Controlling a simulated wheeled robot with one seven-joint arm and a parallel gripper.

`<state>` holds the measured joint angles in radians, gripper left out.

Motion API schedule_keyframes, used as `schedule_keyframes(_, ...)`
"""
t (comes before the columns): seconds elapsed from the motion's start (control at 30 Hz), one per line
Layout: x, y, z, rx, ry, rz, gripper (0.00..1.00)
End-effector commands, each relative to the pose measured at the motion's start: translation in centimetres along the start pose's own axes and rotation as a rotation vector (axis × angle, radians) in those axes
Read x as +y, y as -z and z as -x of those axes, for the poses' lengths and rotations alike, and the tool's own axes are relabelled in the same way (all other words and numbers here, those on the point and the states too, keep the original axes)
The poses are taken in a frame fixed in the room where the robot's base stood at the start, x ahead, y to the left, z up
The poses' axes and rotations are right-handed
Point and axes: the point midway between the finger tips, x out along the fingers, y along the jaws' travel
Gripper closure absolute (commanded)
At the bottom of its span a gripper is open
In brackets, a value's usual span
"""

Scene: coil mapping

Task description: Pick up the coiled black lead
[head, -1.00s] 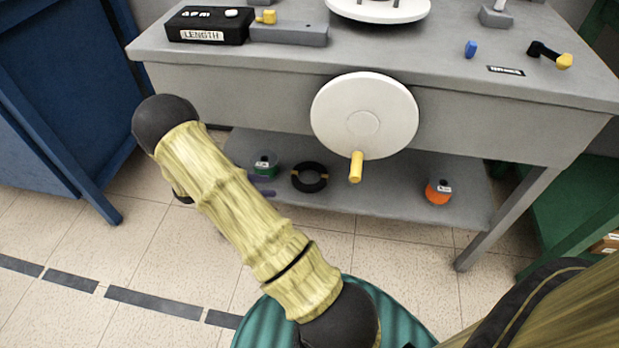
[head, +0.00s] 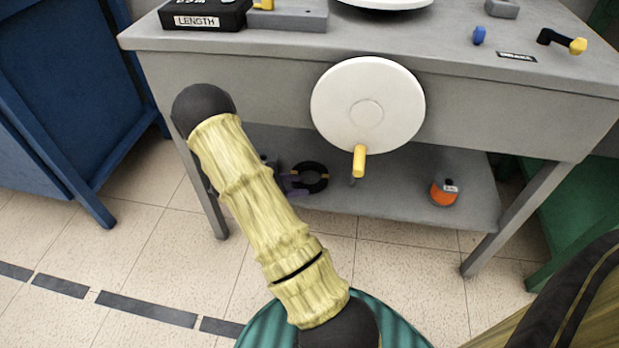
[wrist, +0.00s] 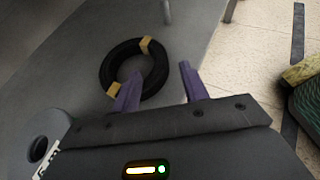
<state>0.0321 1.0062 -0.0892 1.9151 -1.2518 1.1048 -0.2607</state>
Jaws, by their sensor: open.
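The coiled black lead (head: 322,180) is a dark ring lying on the grey lower shelf (head: 410,200) under the bench. In the wrist view the coil (wrist: 107,72) lies flat with two tan ties around it. My gripper (wrist: 161,72) is open, with two purple fingers. In the wrist view its left finger overlaps the near part of the ring, and its right finger is outside the ring to the right. In the head view my gripper (head: 288,182) is at the coil's left side, partly hidden by my arm. I cannot tell whether it touches the coil.
A white disc (head: 345,100) with a yellow handle (head: 359,160) hangs from the bench front, above and right of the coil. An orange spool (head: 443,192) stands on the shelf's right. A bench leg (head: 515,225) stands at right.

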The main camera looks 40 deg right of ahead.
Motion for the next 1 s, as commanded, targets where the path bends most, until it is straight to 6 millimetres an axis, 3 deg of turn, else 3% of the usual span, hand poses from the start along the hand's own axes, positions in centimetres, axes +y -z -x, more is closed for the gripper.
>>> schedule_keyframes(0.47,0.0,0.2,-5.6,0.000,0.002,-0.002,0.56)
schedule_keyframes(1.0,0.0,0.0,-5.8,0.000,0.000,0.000,0.56)
